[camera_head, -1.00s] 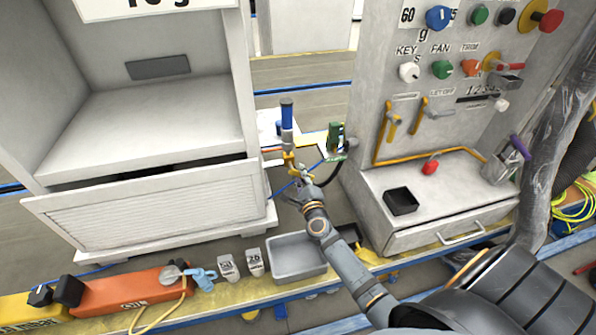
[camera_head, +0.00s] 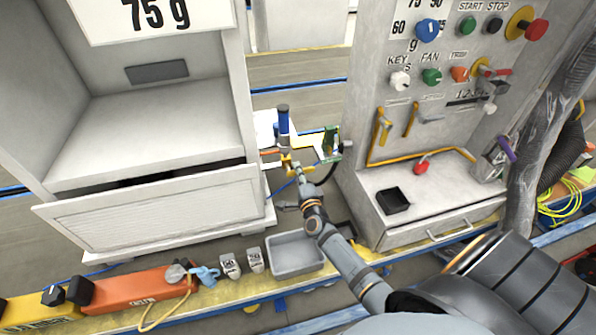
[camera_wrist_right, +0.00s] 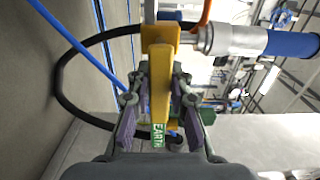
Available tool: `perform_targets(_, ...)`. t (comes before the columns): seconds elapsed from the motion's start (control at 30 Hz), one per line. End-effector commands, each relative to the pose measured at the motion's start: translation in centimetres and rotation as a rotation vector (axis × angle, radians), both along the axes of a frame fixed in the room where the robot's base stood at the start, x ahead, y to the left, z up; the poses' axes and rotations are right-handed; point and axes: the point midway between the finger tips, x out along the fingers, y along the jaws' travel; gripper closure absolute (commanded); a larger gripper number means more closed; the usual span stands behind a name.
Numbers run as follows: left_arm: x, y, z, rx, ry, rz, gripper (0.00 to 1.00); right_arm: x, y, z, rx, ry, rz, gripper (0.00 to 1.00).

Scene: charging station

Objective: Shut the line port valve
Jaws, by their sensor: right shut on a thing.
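The line port valve (camera_head: 285,159) is a small yellow fitting below an upright blue-gripped cylinder (camera_head: 283,121), between the white cabinet and the control panel. In the right wrist view its yellow body (camera_wrist_right: 157,36) joins a silver fitting with a blue sleeve (camera_wrist_right: 290,43), and its yellow lever (camera_wrist_right: 160,85) runs down between my fingers. My left gripper is not in view.
A green EARTH label (camera_wrist_right: 159,138) shows close to the fingers. A green part (camera_head: 331,140) stands right of the valve. The white cabinet (camera_head: 150,205) is at left, the control panel (camera_head: 440,130) at right. A grey tray (camera_head: 296,254) lies in front; cables run nearby.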

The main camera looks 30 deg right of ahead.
Motion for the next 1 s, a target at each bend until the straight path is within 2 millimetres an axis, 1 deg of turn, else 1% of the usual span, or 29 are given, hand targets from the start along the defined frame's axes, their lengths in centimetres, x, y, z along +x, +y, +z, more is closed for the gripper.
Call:
perform_targets(0.47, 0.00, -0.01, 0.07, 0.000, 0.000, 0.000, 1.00, -0.07, 0.03, -0.15, -0.018, 0.008, 0.001, 1.00)
perform_targets(0.5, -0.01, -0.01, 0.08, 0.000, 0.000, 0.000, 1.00, -0.07, 0.03, -0.15, -0.017, 0.007, 0.001, 0.77)
perform_targets(0.63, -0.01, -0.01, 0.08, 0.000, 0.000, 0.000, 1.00, -0.05, 0.02, -0.11, -0.016, 0.006, 0.001, 0.59)
perform_targets(0.67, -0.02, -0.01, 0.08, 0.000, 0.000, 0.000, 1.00, -0.05, 0.02, -0.10, -0.015, 0.006, 0.001, 0.57)
perform_targets(0.9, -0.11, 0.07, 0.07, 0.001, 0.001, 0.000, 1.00, -0.03, 0.01, -0.03, -0.014, 0.005, 0.000, 0.57)
perform_targets(1.0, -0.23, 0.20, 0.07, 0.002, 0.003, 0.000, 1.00, -0.49, 0.13, -0.12, -0.013, 0.005, 0.000, 0.57)
